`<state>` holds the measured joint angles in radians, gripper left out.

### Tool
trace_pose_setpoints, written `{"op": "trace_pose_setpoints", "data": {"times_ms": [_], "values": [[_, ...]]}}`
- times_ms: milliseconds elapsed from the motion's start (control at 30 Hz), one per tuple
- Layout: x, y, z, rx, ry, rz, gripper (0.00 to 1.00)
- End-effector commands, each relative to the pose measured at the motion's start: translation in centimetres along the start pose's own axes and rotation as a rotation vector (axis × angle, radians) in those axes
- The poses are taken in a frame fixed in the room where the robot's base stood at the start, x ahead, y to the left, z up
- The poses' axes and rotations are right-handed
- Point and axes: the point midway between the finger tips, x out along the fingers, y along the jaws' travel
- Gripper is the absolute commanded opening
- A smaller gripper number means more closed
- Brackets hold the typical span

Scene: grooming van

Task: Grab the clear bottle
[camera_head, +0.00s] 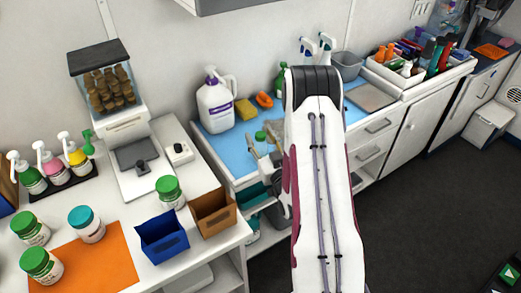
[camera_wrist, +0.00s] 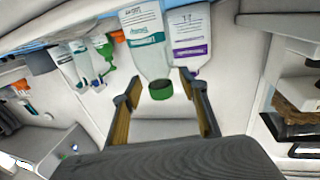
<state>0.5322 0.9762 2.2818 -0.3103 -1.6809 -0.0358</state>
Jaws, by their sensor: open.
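A clear, pale bottle with a green cap and a teal-lettered label (camera_wrist: 148,48) appears upside down in the wrist view. Its green cap lies between my fingertips in that picture. In the head view, the bottle (camera_head: 261,147) stands on the blue mat, partly hidden by my gripper and arm. My gripper (camera_wrist: 161,82) is open, with one finger on each side of the cap. I see no clear contact with the bottle.
A white jug with a purple label (camera_head: 216,103) stands close behind the bottle; it also shows in the wrist view (camera_wrist: 191,38). A yellow sponge (camera_head: 246,109) and orange item (camera_head: 264,99) lie nearby. A brown bin (camera_head: 213,211) is at the near counter's edge.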

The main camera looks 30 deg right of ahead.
Motion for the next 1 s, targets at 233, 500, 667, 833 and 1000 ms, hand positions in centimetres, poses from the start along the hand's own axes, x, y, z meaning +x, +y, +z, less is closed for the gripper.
{"op": "trace_pose_setpoints", "data": {"times_ms": [233,500,667,833,1000], "values": [[-0.01,0.0,-0.02,0.0,0.0,0.0,0.43],[-0.02,0.01,-0.02,0.0,0.0,0.0,0.17],[-0.02,0.01,-0.02,0.0,0.0,0.0,0.0],[-0.02,0.01,-0.03,0.0,0.001,0.0,0.0],[-0.02,0.01,-0.1,0.0,0.001,0.0,0.0]]}}
